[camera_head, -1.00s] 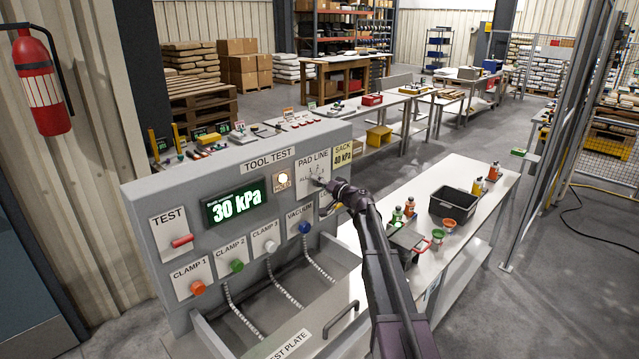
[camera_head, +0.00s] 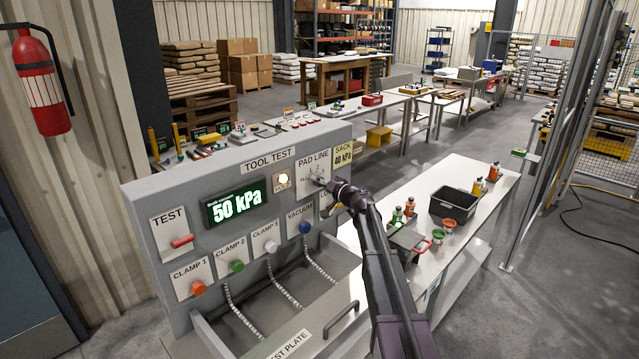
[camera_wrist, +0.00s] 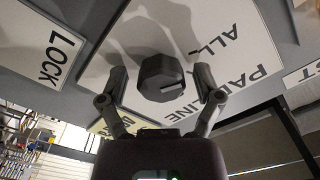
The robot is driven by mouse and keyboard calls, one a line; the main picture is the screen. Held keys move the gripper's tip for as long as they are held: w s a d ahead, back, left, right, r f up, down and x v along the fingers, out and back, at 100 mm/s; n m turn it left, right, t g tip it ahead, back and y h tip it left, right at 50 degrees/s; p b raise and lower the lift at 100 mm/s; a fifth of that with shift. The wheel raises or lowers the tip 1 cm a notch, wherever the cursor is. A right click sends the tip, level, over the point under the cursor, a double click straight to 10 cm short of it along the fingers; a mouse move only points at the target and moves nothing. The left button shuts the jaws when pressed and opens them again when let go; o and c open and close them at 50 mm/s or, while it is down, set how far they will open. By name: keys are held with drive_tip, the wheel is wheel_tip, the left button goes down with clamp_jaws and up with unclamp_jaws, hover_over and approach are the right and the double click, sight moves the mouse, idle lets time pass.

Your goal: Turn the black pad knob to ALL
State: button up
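The black pad knob (camera_wrist: 160,76) sits on the white PAD LINE plate (camera_wrist: 112,82). It has a pale mark on the right side of its face in the wrist view. The word ALL (camera_wrist: 213,42) appears upside down on the plate, up and right of the knob. My gripper (camera_wrist: 161,79) has one finger on each side of the knob, with visible gaps, so it looks open around it. In the head view my gripper (camera_head: 324,186) is at the PAD LINE plate (camera_head: 312,166) and largely hides the knob.
The green display (camera_head: 236,205) reads 50 kPa. A lit round button (camera_head: 283,180) is left of the plate, and a yellow SACK 40 kPa card (camera_head: 342,153) is at its upper right. A LOCK plate (camera_wrist: 53,57) is close beside it.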

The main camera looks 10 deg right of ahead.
drive_tip(key=shift+s, duration=0.15)
drive_tip(key=v, duration=1.1)
drive_tip(key=shift+s+d, duration=0.25)
drive_tip(key=shift+s, duration=0.05)
idle(0.4)
drive_tip(key=s+a+f+n+g+h+b, duration=0.1)
drive_tip(key=s+a+f+n+g, duration=0.1)
drive_tip(key=s+a+f+g, duration=0.45)
drive_tip(key=s+a+f+n+g+h, duration=0.1)
drive_tip(key=s+a+f+g, duration=0.1)
drive_tip(key=s+a+f, duration=0.5)
drive_tip(key=s+d+f+g+h, duration=0.2)
drive_tip(key=s+h, duration=0.1)
drive_tip(key=s, duration=0.4)
drive_tip(key=s+d+f+m+g+h+b, duration=0.1)
drive_tip(key=s+d+f+g+h, duration=0.1)
drive_tip(key=s, duration=0.5)
drive_tip(key=s+d+f+g+h, duration=0.2)
drive_tip(key=s+f+h, duration=0.1)
drive_tip(key=s, duration=0.5)
drive_tip(key=shift+d+f+h, duration=0.2)
drive_tip(key=shift+d+h, duration=0.05)
drive_tip(key=shift+h, duration=0.05)
